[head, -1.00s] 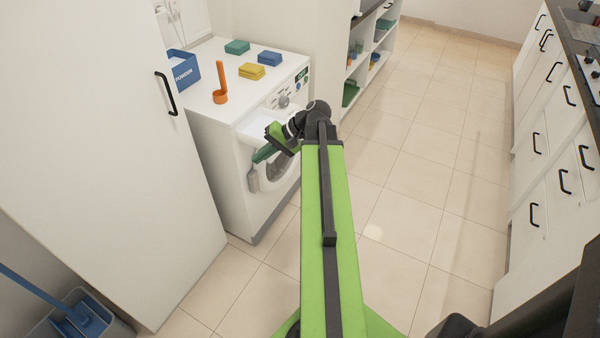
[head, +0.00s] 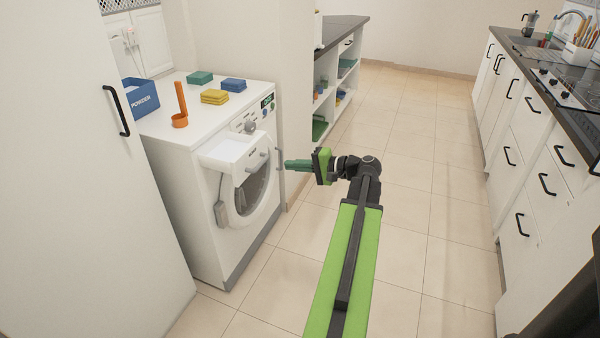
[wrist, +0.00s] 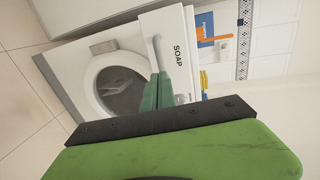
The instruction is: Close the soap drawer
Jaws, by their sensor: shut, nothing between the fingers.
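The soap drawer (head: 229,150) sticks out from the upper front of the white washing machine (head: 178,170). It is a white box, open on top, with a grey bar handle (head: 280,157) on its front. In the wrist view the drawer front (wrist: 179,55) shows the word SOAP, and its handle (wrist: 157,48) stands near my fingertips. My gripper (head: 288,164) is shut and empty, its green fingers pointing at the drawer front from the right. In the wrist view my gripper (wrist: 158,82) overlaps the drawer front. I cannot tell whether the fingers touch the handle.
On the machine top are a blue powder box (head: 141,98), an orange scoop (head: 180,108) and yellow (head: 214,97), green (head: 200,78) and blue (head: 233,85) blocks. A tall white cabinet (head: 75,180) stands left. Tiled floor (head: 410,200) is clear up to the kitchen counter (head: 528,150).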

